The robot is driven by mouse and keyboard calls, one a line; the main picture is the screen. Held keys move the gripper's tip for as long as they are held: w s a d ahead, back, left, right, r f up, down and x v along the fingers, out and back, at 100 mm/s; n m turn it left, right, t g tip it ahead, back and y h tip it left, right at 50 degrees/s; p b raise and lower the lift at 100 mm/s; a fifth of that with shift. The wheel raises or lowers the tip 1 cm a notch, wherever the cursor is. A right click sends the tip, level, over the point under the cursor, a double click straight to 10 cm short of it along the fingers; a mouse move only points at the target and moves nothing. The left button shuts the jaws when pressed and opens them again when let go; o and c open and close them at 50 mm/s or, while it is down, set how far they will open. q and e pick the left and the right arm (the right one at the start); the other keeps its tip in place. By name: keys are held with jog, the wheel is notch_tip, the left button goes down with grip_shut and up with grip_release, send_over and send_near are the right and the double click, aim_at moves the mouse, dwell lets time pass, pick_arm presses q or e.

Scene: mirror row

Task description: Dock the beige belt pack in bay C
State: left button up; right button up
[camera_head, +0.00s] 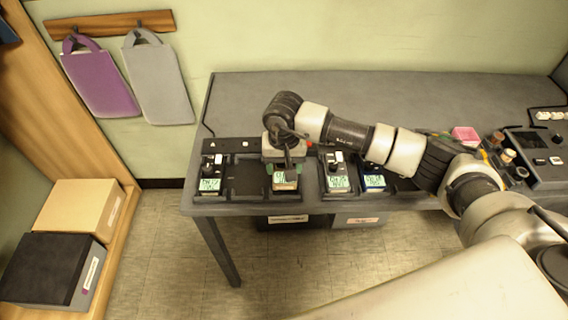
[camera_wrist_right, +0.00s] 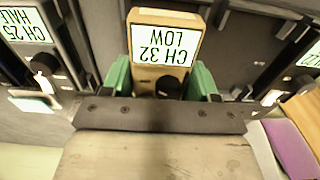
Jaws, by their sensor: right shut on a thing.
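The beige belt pack (camera_wrist_right: 162,50) reads CH 32 LOW in the right wrist view, where it appears upside down. My right gripper (camera_wrist_right: 160,82) is shut on it, with one green finger on each side. In the head view the beige pack (camera_head: 286,180) is at the dark charging dock (camera_head: 243,192), over a slot between an empty slot on its left and the CH 25 HALL pack (camera_head: 337,182) on its right. I cannot tell whether it is seated or just above. Bay letters are not readable. My left gripper is not in view.
Other packs stand in the dock at far left (camera_head: 210,180) and right (camera_head: 373,181). My right arm crosses over the desk (camera_head: 300,90), hiding part of it. Small jars, a pink block (camera_head: 465,134) and a console (camera_head: 530,142) are at the right.

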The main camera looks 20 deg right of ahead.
jog(key=shift+f+b, duration=1.1)
jog(key=shift+f, duration=0.05)
dwell(0.3)
jog(key=o, duration=1.1)
jog(key=shift+r, duration=0.1)
notch_tip(320, 180, up, 11)
jog(key=shift+f+b, duration=0.1)
jog(key=shift+b, duration=0.5)
